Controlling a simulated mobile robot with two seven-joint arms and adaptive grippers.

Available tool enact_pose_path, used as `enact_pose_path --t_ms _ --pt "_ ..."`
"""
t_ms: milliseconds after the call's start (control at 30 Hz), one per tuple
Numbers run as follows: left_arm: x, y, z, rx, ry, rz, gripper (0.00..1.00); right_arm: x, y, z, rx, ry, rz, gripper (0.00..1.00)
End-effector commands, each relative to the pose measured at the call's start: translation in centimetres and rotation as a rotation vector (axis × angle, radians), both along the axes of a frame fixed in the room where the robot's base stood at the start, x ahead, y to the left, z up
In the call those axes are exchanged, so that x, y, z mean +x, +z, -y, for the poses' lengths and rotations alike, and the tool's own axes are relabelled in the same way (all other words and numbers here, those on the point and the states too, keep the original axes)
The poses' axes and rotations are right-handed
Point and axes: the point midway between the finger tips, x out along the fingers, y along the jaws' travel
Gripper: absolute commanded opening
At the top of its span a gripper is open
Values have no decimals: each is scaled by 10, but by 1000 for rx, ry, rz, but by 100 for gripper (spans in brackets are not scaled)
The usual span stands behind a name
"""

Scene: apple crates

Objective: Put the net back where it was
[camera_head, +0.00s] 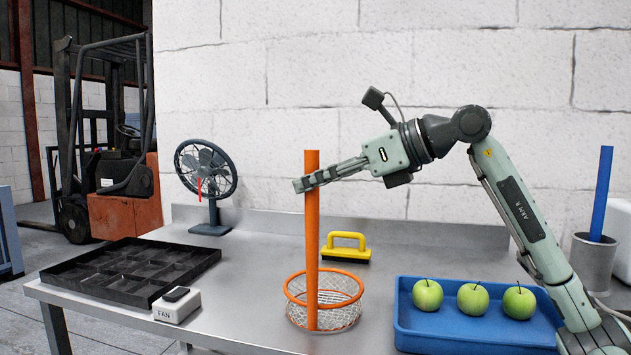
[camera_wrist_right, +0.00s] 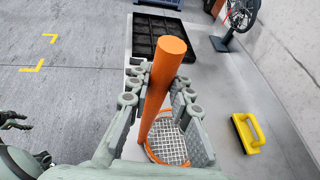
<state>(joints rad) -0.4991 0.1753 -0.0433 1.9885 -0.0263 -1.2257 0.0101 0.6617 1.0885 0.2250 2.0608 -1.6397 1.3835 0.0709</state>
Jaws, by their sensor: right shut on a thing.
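The net has a long orange handle (camera_head: 312,215) and a wire basket (camera_head: 340,312) with an orange rim. It is upright, basket down, at the table's front middle; I cannot tell whether the basket touches the table. My right gripper (camera_head: 305,183) is shut on the handle near its top. In the right wrist view the handle (camera_wrist_right: 165,75) stands between the fingers (camera_wrist_right: 160,92), with the basket (camera_wrist_right: 170,145) below. A dark part at the left edge of that view looks like my left gripper (camera_wrist_right: 14,120); its jaws are unclear.
A blue tray (camera_head: 450,340) with three green apples is right of the net. A yellow-handled tool (camera_head: 345,249) lies behind it. A black divided tray (camera_head: 125,272), FAN switch box (camera_head: 177,305) and fan (camera_head: 208,170) are left. A grey pot (camera_head: 593,262) holding a blue rod (camera_head: 601,195) is far right.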

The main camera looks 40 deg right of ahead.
Motion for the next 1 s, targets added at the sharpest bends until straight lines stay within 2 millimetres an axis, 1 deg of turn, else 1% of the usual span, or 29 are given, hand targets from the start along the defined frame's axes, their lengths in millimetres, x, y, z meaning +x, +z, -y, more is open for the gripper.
enact_pose_path --t_ms 167,200,367,633,733,767,800,867,1000 --pt "1 5 1 2 0 7 51 0 -2 0 0 -1 2 0" --pt "1 7 1 2 -1 8 51 0 -3 0 0 0 0 21" --pt "1 8 1 2 0 7 51 0 -2 0 0 0 0 41" --pt "0 6 0 3 0 3 51 0 -2 0 0 0 0 41" --pt "1 9 0 1 0 7 51 0 1 0 1 1 -1 41" --pt "1 6 0 0 -1 5 51 0 2 0 1 1 -1 41" --pt "0 -3 -1 1 0 -2 51 -3 2 2 0 -1 0 41" --pt "0 4 -1 5 -1 5 51 -11 4 8 -1 -3 1 41" --pt "0 23 -2 15 0 16 51 -36 14 22 0 -5 1 41"
